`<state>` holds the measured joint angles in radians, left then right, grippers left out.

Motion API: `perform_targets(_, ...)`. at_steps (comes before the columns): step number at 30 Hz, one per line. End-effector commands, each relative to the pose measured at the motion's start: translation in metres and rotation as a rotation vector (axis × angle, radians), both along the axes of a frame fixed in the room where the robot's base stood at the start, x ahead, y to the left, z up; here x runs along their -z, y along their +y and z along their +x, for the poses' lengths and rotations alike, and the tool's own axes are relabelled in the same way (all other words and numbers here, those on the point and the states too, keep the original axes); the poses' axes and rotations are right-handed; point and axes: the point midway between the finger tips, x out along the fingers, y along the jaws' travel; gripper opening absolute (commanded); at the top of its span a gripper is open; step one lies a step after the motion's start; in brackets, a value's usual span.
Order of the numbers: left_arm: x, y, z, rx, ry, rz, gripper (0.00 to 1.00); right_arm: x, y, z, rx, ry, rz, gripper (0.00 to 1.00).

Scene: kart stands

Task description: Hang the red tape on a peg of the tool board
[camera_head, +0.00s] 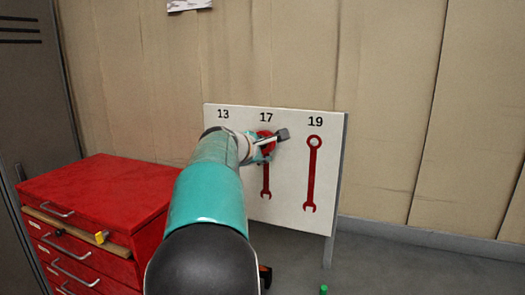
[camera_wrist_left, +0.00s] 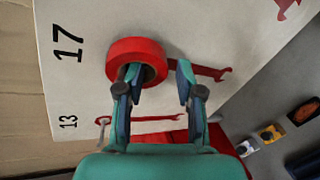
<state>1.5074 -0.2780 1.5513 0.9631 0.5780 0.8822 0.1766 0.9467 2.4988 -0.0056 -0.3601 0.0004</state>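The white tool board (camera_head: 285,190) stands ahead with red wrench outlines under 13, 17 and 19. The red tape (camera_wrist_left: 118,60) is a thick ring at the top of the 17 outline, close to the board face; it shows partly in the head view (camera_head: 265,141). My left gripper (camera_wrist_left: 160,75) is at the tape with its fingers apart. One finger overlaps the tape's hole, and the other is outside the ring with a small gap. The peg behind the tape is hidden, so I cannot tell whether the tape rests on it. My right gripper is out of view.
A red drawer cabinet (camera_head: 105,190) stands left of the board, with a yellow item (camera_head: 101,237) at its front edge. A grey locker (camera_head: 35,90) is at far left. A small green object (camera_head: 323,290) is on the floor. The floor right of the board is clear.

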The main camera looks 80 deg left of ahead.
Motion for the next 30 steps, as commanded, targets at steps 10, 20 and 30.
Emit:
perform_targets(10, -0.008, -0.002, -0.002, -0.005, -0.004, 0.014, 0.47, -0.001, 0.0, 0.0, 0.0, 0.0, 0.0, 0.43)
perform_targets(20, -0.023, -0.039, -0.028, -0.013, 0.001, 0.014, 0.47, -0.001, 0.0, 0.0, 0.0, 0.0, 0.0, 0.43)
perform_targets(30, -0.036, -0.081, -0.055, -0.009, 0.002, 0.004, 0.47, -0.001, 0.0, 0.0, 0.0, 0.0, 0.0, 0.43)
